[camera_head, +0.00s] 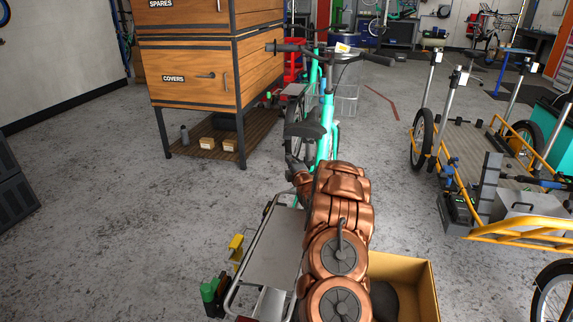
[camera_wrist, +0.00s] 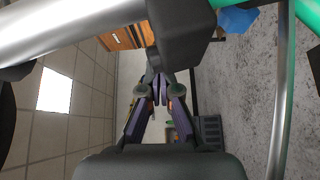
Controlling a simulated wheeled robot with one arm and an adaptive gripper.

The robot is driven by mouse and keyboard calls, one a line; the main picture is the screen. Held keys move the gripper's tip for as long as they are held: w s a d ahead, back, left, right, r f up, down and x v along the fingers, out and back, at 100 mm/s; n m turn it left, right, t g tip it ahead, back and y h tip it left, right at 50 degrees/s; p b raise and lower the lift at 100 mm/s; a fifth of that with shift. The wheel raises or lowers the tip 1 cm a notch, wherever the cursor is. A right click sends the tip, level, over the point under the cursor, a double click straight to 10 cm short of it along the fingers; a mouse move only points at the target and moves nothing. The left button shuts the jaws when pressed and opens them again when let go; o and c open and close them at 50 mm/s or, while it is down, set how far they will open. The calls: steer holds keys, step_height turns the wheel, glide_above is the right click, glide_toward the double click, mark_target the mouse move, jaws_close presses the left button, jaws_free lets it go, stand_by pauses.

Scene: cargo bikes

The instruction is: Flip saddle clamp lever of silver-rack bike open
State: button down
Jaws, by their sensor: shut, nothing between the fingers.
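A silver tube (camera_wrist: 70,25) runs into that block from the left. A blue piece (camera_wrist: 237,20) shows right of the block; I cannot tell whether it is the clamp lever. My arm hides the saddle clamp area in the head view.
A wooden cabinet (camera_head: 200,65) stands at the back left. A yellow-framed cargo bike (camera_head: 520,230) is on the right. A tan box (camera_head: 410,270) sits close to my arm.

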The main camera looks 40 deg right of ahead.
steer(key=shift+s, duration=0.1)
steer(key=v, duration=1.2)
stand_by(0.4)
